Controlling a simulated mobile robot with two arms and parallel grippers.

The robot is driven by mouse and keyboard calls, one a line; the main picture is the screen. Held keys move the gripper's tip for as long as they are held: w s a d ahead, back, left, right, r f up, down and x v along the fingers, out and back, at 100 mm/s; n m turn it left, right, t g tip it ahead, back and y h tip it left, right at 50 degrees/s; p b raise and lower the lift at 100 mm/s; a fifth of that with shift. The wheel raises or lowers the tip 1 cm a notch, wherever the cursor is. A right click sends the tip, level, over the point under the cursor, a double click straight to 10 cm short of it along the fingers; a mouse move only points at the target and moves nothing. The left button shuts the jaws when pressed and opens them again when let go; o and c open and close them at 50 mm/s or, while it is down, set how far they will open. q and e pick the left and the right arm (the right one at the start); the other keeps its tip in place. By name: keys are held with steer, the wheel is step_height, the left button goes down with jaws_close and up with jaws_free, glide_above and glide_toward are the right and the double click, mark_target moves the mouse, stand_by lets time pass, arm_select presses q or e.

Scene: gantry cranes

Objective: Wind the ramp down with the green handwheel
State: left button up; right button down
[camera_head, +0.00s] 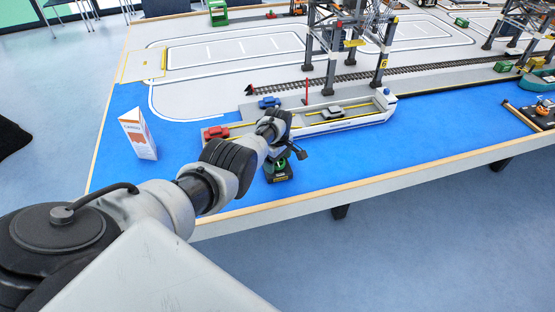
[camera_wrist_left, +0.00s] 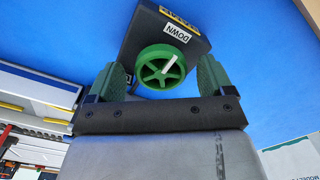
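The green handwheel (camera_wrist_left: 160,67) sits on the face of a dark control box (camera_wrist_left: 150,30) with a "DOWN" label, and a white mark shows on the wheel. In the head view the dark box (camera_head: 279,177) stands on the blue surface near the table's front edge. My left gripper (camera_wrist_left: 162,75) is open, its green-padded fingers on either side of the wheel with gaps visible. In the head view the left gripper (camera_head: 289,153) is just above the box and partly hides the wheel. I cannot make out the ramp clearly. My right gripper is not in view.
A white ship (camera_head: 345,122) carrying small cars lies just behind the box. A white-and-orange carton (camera_head: 137,134) stands to the left. Gantry cranes (camera_head: 350,45) rise behind the ship. The blue surface right of the box is clear.

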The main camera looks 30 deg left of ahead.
arm_select(q)
step_height(320, 180, up, 6)
steer(key=p, duration=0.4)
steer(key=shift+f, duration=0.1)
steer(key=shift+r+p, duration=0.4)
steer(key=shift+r, duration=2.05)
